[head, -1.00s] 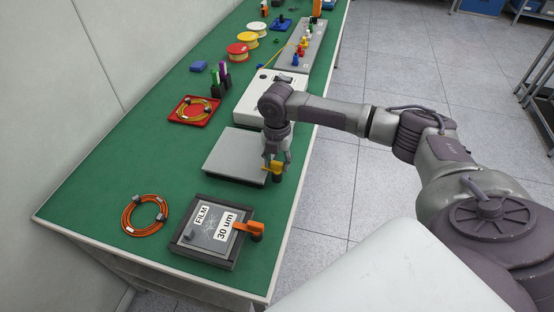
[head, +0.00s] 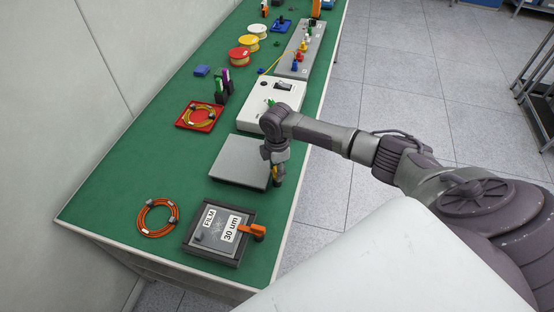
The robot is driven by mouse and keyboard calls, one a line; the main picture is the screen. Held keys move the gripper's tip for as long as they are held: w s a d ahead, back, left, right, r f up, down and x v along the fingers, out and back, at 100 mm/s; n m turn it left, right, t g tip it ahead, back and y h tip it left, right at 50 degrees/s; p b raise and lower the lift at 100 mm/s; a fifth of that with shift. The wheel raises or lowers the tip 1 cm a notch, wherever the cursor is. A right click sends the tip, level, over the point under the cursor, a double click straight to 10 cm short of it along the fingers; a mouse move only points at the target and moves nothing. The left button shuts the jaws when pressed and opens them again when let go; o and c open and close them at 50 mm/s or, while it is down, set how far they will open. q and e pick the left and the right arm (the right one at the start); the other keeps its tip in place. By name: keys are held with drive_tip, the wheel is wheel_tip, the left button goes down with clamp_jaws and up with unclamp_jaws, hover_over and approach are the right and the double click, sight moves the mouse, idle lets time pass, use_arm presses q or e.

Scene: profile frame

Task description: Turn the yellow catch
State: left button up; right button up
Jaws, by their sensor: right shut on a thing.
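A grey flat-topped frame (head: 238,163) lies on the green bench near its right edge. The yellow catch (head: 275,171) is at the frame's right side, and only a small bit of yellow shows between my fingers. My right gripper (head: 277,177) points down there, shut on the catch. Its wrist and fingers hide most of the catch, so I cannot tell its exact angle. A second frame (head: 210,238), labelled FILM 30 um, lies nearer with an orange catch (head: 252,231) at its right side. My left gripper is not in view.
An orange cable coil (head: 157,217) lies left of the labelled frame. Behind the grey frame are a white box (head: 258,112) and a red tray (head: 188,125) with a coil. Spools (head: 239,55) stand farther back.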

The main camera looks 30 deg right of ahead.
drive_tip(key=m+p, duration=0.2)
drive_tip(key=m, duration=0.1)
drive_tip(key=shift+r, duration=0.2)
drive_tip(key=shift+f+m+p, duration=0.1)
drive_tip(key=shift+m+p, duration=0.65)
drive_tip(key=shift+m, duration=0.55)
drive_tip(key=o, duration=1.1)
drive_tip(key=shift+o, duration=0.2)
wheel_tip(320, 180, up, 12)
drive_tip(key=shift+f, duration=0.1)
